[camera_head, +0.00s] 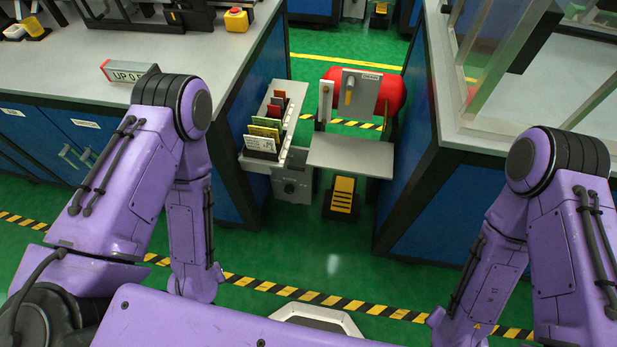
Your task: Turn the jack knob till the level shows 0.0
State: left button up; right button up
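A small grey box with a light display, which looks like the level readout (125,74), lies on the left counter. It reads "UP 0." and its last digit is partly hidden by my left arm. A grey block with a small round knob, possibly the jack knob (290,188), sits low between the two benches, under the grey rack; it is too small to tell its setting. My purple arms are both folded, with elbows high at left and right. Neither gripper shows; both forearms run down towards the bottom edge and their ends are hidden or out of frame.
A rack (262,154) holds several coloured plates beside the left bench. Right of it stand a grey shelf (350,155), a red cylinder (391,92) and a yellow-black pedal (342,194). A right-hand bench (436,90) borders the gap. Green floor in front is clear.

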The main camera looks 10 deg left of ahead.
aim_at(288, 189)
jog(key=u, duration=1.45)
jog(key=k, duration=0.5)
jog(key=u, duration=1.7)
jog(key=i, duration=1.1)
jog(key=z, duration=2.1)
